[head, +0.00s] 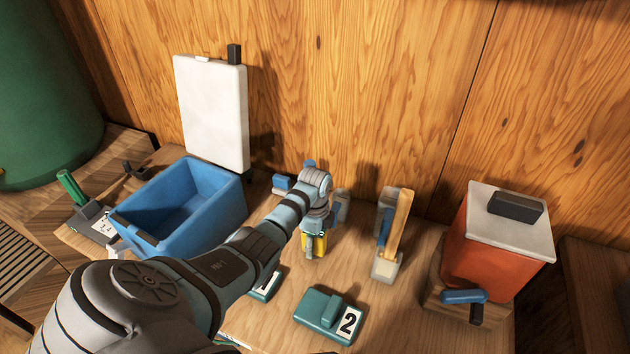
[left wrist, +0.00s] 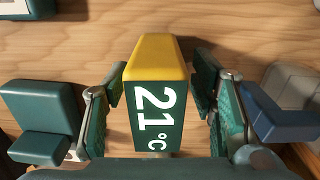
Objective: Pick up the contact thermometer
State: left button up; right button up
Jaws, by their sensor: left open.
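The contact thermometer (left wrist: 157,95) is a dark green block with a yellow top part and a white "21°C" marking. It fills the middle of the left wrist view. My left gripper (left wrist: 160,78) is open, with one finger on each side of the thermometer and a narrow gap on each side. In the head view the yellow part of the thermometer (head: 318,243) shows under my left wrist; most of it is hidden by my arm. My right gripper is not in view.
A green block marked 2 (head: 325,315) lies in front. A blue bin (head: 185,212) is at left, with a white upright board (head: 212,112) behind. A holder with a wooden piece (head: 397,225) stands close on the right, and an orange box (head: 492,240) farther right.

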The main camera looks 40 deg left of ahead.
pick_arm(q)
jog(key=shift+s, duration=0.15)
jog(key=shift+c, duration=0.6)
grip_shut()
